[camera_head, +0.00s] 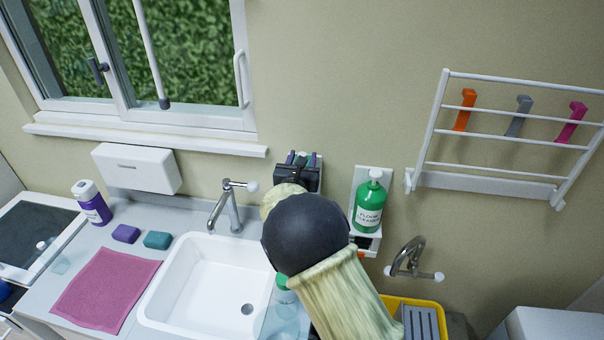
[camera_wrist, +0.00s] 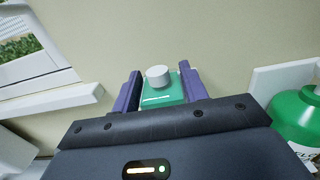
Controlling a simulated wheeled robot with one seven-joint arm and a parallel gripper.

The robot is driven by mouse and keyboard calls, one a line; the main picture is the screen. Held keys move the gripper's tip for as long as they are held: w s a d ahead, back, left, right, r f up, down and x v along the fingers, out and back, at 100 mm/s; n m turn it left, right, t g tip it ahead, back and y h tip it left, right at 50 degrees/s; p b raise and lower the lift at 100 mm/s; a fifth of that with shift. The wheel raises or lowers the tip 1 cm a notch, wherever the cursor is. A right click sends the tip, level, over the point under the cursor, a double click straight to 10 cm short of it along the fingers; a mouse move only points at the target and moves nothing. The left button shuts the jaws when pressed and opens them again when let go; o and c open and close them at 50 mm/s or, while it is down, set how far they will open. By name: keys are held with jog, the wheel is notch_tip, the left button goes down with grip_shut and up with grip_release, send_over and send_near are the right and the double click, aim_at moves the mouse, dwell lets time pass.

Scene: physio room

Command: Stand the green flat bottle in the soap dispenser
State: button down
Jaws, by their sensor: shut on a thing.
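My gripper (camera_head: 301,160) is raised in front of the wall, right of the tap, its purple fingers pointing at the wall. In the wrist view (camera_wrist: 158,88) its fingers are shut on the green flat bottle (camera_wrist: 160,99), which has a grey-white cap. In the head view the bottle is mostly hidden by the gripper. A white wall-mounted holder (camera_head: 359,176) is just right of the gripper, with a round green bottle labelled floor cleaner (camera_head: 370,205) standing in it. I cannot tell whether this holder is the soap dispenser. My arm hides part of the area below.
A white sink (camera_head: 170,300) with a tap (camera_head: 233,205) lies below left. A pink cloth (camera_head: 105,290), two sponges and a purple bottle (camera_head: 91,203) are on the counter. A second tap (camera_head: 408,258), a yellow tub (camera_head: 440,316) and a wall rack (camera_head: 500,182) are at right.

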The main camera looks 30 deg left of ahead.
jog(key=shift+f, duration=1.15)
jog(key=shift+f+p, duration=1)
jog(key=shift+f, duration=1.1)
jog(key=shift+f, duration=0.1)
jog(key=c, duration=0.8)
grip_release()
jog(key=shift+o, duration=0.2)
jog(key=shift+w+d, duration=0.1)
jog(key=shift+w, duration=0.05)
jog(key=b+v, duration=0.3)
jog(key=v, duration=0.4)
jog(key=shift+s, duration=0.4)
